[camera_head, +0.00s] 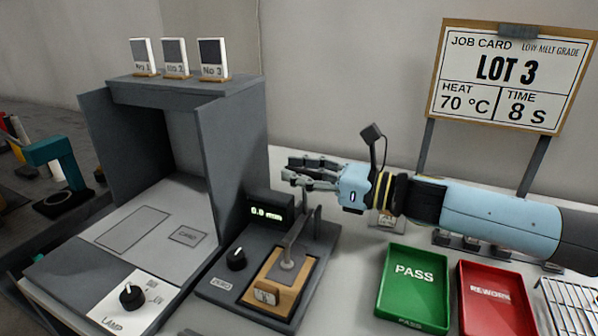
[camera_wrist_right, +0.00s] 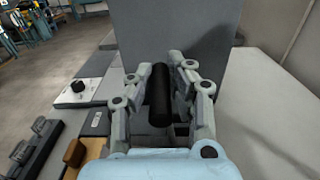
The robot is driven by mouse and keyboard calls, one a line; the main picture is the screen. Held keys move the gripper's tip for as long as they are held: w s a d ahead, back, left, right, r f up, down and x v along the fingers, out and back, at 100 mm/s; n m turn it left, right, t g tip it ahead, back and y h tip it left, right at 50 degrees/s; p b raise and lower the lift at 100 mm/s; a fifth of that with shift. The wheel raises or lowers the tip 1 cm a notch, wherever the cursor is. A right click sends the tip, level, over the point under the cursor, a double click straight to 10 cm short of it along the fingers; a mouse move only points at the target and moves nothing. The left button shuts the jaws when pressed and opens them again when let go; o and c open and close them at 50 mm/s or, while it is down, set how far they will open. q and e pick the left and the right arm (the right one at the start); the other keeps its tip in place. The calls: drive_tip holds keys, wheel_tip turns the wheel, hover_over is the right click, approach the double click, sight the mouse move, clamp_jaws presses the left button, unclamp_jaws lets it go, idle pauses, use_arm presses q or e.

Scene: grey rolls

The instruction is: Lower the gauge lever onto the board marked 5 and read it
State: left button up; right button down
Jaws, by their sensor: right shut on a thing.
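The gauge stands right of the grey booth, and its display (camera_head: 266,212) reads about 0.0 mm. A wooden board (camera_head: 278,285) with a small tag lies on its base; I cannot read the number. The grey lever (camera_head: 297,240) rises above the board, with a round foot (camera_head: 287,264) over it; whether they touch is unclear. My right gripper (camera_head: 290,172) is above and behind the gauge. In the right wrist view, its fingers (camera_wrist_right: 160,80) are shut around the lever's black handle (camera_wrist_right: 159,100). My left gripper is not in view.
The grey booth (camera_head: 232,150) stands close left, with its lamp knob (camera_head: 131,295) in front. A green PASS tray (camera_head: 414,290) and a red REWORK tray (camera_head: 495,300) lie right, beside a wire rack (camera_head: 570,305). The job card (camera_head: 510,75) stands behind.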

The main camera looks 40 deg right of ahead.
drive_tip(key=shift+f, duration=0.1)
drive_tip(key=c, duration=1.2)
unclamp_jaws()
drive_tip(key=shift+c, duration=0.2)
drive_tip(key=shift+s+f, duration=0.1)
drive_tip(key=shift+s, duration=0.05)
drive_tip(key=shift+s+d+f, duration=0.2)
drive_tip(key=shift+s+d, duration=0.05)
drive_tip(key=shift+s, duration=0.2)
drive_tip(key=v, duration=1)
drive_tip(key=shift+s+r, duration=0.25)
drive_tip(key=shift+r, duration=0.15)
drive_tip(key=shift+d, duration=0.15)
drive_tip(key=shift+s, duration=0.1)
